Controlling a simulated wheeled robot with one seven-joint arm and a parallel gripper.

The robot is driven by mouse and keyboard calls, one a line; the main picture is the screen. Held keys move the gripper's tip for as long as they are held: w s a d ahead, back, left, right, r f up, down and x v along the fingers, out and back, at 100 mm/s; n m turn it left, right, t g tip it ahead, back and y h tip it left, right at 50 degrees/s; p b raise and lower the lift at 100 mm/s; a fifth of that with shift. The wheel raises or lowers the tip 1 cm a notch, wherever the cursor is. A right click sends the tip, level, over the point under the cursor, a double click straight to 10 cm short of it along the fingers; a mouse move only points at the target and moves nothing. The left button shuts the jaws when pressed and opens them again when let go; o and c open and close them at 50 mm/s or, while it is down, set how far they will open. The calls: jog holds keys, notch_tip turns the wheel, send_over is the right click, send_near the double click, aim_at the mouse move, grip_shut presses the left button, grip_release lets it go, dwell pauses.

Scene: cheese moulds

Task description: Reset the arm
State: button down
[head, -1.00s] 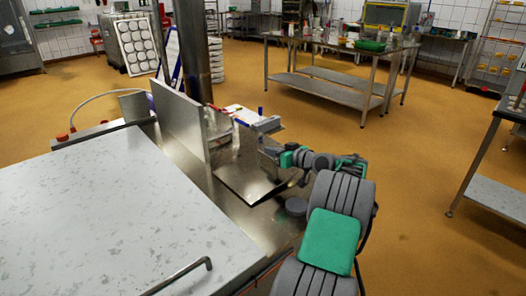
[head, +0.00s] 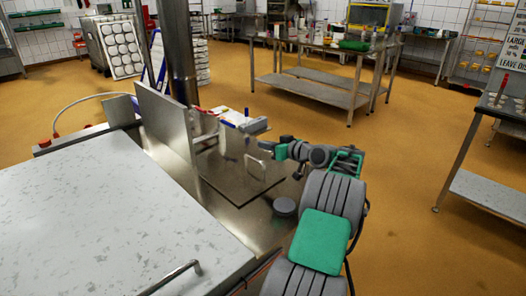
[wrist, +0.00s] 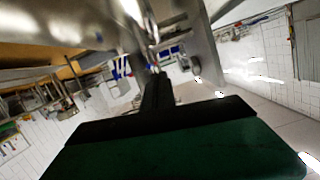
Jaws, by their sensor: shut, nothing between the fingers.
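My gripper (wrist: 155,82) shows in the wrist view as dark fingers held together in front of a dark and green body. Nothing is between the fingers. In the head view my arm reaches up from the bottom and bends left, with its green and grey end (head: 281,152) over the steel worktop. The fingertips are too small to make out clearly there. The end appears above and beside a flat dark metal plate (head: 235,185) with a thin handle-like loop (head: 258,166). I cannot tell from this view how high above it.
An upright steel panel (head: 165,120) stands left of the arm, by a steel post (head: 177,50). A large pale lid (head: 95,215) with a bar handle fills the lower left. A round dark knob (head: 285,207) sits near the arm. Open floor lies to the right.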

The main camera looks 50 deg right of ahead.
jog(key=v, duration=0.8)
jog(key=w+a+r+g+y+p, duration=0.1)
jog(key=w+a+r+g+p, duration=0.15)
jog(key=a, duration=0.65)
jog(key=w+a+r+n+g+p, duration=0.15)
jog(key=w+a, duration=0.25)
jog(key=a, duration=0.4)
jog(key=w+a+r+g+y+p, duration=0.1)
jog(key=w+a+g+p, duration=0.2)
jog(key=a, duration=0.6)
jog(key=s+a+g+p, duration=0.1)
jog(key=s+a+p, duration=0.1)
jog(key=a, duration=0.5)
jog(key=s+a+g+p, duration=0.1)
jog(key=s+a, duration=0.2)
jog(key=a, duration=0.4)
jog(key=s+a+g+h+p, duration=0.1)
jog(key=s+a, duration=0.3)
jog(key=s, duration=0.4)
jog(key=s+a+f+g+h+p, duration=0.1)
jog(key=s+a+g+p, duration=0.1)
jog(key=s+a, duration=0.3)
jog(key=s+p, duration=0.1)
jog(key=s, duration=0.2)
jog(key=shift+s+a, duration=0.15)
jog(key=shift+a, duration=0.05)
